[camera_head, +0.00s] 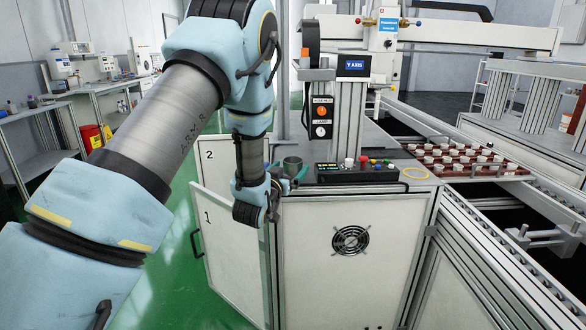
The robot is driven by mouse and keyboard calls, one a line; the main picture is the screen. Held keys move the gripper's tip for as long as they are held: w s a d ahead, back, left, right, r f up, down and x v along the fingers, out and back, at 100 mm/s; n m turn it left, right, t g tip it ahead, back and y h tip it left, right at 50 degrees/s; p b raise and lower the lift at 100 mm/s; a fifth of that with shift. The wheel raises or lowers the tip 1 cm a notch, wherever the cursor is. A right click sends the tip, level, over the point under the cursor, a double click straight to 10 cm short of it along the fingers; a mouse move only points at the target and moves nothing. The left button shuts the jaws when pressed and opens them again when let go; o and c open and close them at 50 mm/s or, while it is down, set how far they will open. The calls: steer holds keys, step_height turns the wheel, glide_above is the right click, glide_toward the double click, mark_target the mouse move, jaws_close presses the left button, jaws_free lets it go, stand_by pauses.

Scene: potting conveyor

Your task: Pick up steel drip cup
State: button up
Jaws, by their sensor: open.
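The steel drip cup (292,164) is a small grey-green cup standing upright near the left edge of the cabinet top, left of the button panel. My gripper (287,178) is at the lower end of my blue arm, just in front of the cup and close to it. Its fingers look small and are partly hidden by the wrist, and they are open. The lower part of the cup is partly covered by the gripper. I cannot tell whether the fingers touch the cup or are around it.
A control box (357,172) with coloured buttons stands right of the cup. Behind it rises a post with a display (354,65). A yellow ring (416,173) lies near the right edge of the cabinet top. A tray (509,170) with several white-topped pieces is farther right.

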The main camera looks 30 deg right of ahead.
mark_target(289, 168)
steer(key=shift+p+x, duration=0.3)
steer(key=shift+x, duration=1.25)
steer(key=shift+c, duration=0.2)
steer(key=c, duration=1.3)
steer(key=shift+r, duration=0.1)
